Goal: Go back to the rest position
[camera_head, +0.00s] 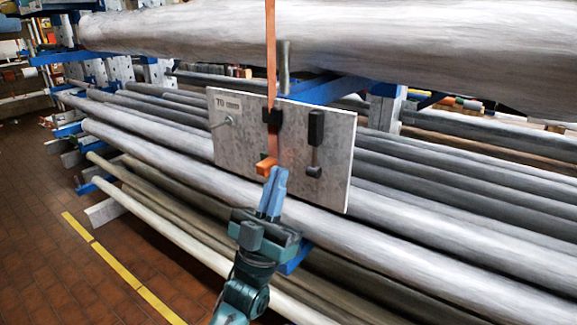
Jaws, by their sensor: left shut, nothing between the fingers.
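A grey plate (232,150) with a marking at its upper left stands upright and slightly tilted in front of the stacked pipes. An orange strap (271,55) comes down from above in front of the plate, passing a black clip (272,117). An orange block (266,166) shows at the lower end of the strap. A black handle-like part (315,140) and a small bolt (229,120) are on the plate. My left gripper (277,175), with blue fingers, is shut and empty, just below and right of the orange block; I cannot tell whether they touch. My right gripper is not in view.
Long grey pipes (440,195) lie on a rack with blue arms (335,88). A thick pipe (400,45) spans the top, above the plate. Brown tiled floor (40,230) with a yellow line (118,268) is open at the lower left.

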